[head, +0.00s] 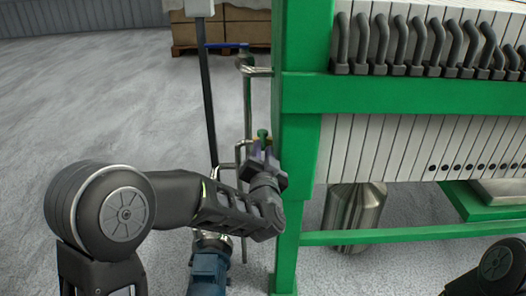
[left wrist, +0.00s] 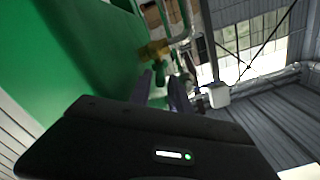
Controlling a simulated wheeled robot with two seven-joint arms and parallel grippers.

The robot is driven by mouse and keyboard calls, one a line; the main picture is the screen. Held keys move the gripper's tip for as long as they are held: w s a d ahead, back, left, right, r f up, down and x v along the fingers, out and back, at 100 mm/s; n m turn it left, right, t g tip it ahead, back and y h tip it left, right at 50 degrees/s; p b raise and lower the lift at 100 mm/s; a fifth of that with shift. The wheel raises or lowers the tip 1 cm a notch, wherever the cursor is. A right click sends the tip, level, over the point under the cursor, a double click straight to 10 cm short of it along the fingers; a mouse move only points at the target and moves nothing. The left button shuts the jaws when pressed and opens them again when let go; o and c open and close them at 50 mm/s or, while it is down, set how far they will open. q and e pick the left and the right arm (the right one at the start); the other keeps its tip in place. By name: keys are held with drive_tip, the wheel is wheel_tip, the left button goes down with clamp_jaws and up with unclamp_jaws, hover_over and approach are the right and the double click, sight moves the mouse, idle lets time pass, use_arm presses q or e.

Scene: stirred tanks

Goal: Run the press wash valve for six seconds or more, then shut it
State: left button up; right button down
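The press wash valve shows at the left side of the green press frame, with a brass body (left wrist: 153,50) and a green handle (head: 262,135). It sits on a thin metal pipe. My left gripper (head: 262,152) is right at the handle, its fingers pointing at the valve. In the left wrist view the two fingers (left wrist: 162,88) stand apart with the green handle between their tips. Whether they press on it I cannot tell. The handle is partly hidden by the fingers. My right gripper is out of view; only a part of my right arm shows at bottom right.
The green press frame (head: 300,150) with white plates (head: 420,145) stands close to the right of my left gripper. A steel vessel (head: 353,215) is under it. A blue motor (head: 208,270) and a dark post (head: 207,100) are near my left arm. Boxes on a pallet (head: 225,32) stand behind.

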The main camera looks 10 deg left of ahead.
use_arm(q)
drive_tip(key=shift+x, duration=0.9)
drive_tip(key=shift+c, duration=0.5)
clamp_jaws()
